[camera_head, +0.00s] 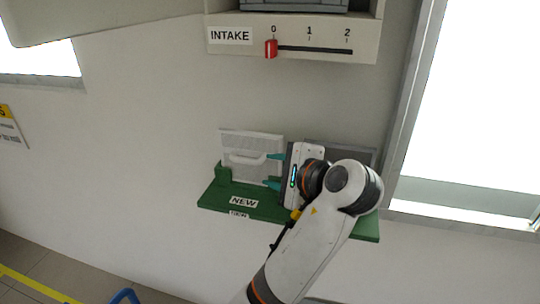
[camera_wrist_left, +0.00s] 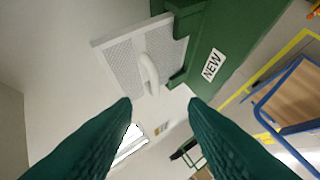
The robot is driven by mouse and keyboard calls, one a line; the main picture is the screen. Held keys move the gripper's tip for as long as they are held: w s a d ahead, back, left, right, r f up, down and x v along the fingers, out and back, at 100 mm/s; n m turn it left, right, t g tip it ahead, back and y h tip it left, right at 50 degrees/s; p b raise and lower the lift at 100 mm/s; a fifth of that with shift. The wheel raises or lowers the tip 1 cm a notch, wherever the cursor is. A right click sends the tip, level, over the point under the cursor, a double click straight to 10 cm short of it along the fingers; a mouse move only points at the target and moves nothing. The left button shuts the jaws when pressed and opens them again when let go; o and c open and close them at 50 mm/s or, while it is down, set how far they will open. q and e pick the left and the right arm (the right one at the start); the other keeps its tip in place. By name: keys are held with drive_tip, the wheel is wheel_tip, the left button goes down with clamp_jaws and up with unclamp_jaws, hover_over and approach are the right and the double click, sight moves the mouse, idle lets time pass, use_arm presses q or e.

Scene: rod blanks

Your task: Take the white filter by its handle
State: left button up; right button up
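The white filter (camera_head: 255,141) is a flat mesh panel standing upright on the left part of a green shelf. Its white bar handle (camera_head: 243,160) runs across its front; in the left wrist view the handle (camera_wrist_left: 149,74) shows beyond the fingertips on the filter (camera_wrist_left: 118,58). My left gripper (camera_head: 269,170) is at the filter's right side, its teal fingers pointing left toward it. In the left wrist view the fingers (camera_wrist_left: 159,104) are wide apart with nothing between them. My right gripper is not in view.
The green shelf (camera_head: 219,200) has a NEW label (camera_head: 243,202). A grey panel (camera_head: 358,155) stands on its right part, partly hidden by my arm. Above is an INTAKE box (camera_head: 230,50) with a red slider (camera_head: 271,49) at 0. A window (camera_head: 470,110) is at right.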

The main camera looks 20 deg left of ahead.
sight(248, 161)
use_arm(q)
drive_tip(key=b+x, duration=0.5)
drive_tip(key=x, duration=0.1)
drive_tip(key=shift+w+a+r, duration=0.1)
drive_tip(key=shift+w+r, duration=0.05)
drive_tip(key=shift+w, duration=0.15)
drive_tip(key=shift+b, duration=0.4)
drive_tip(key=b+x, duration=0.4)
drive_tip(key=shift+w+a+f, duration=0.2)
drive_tip(key=shift+a+f, duration=0.05)
drive_tip(key=shift+w+a, duration=0.15)
drive_tip(key=shift+w, duration=0.05)
drive_tip(key=shift+s+r, duration=0.1)
drive_tip(key=shift+r, duration=0.1)
drive_tip(key=shift+c, duration=1.3)
clamp_jaws()
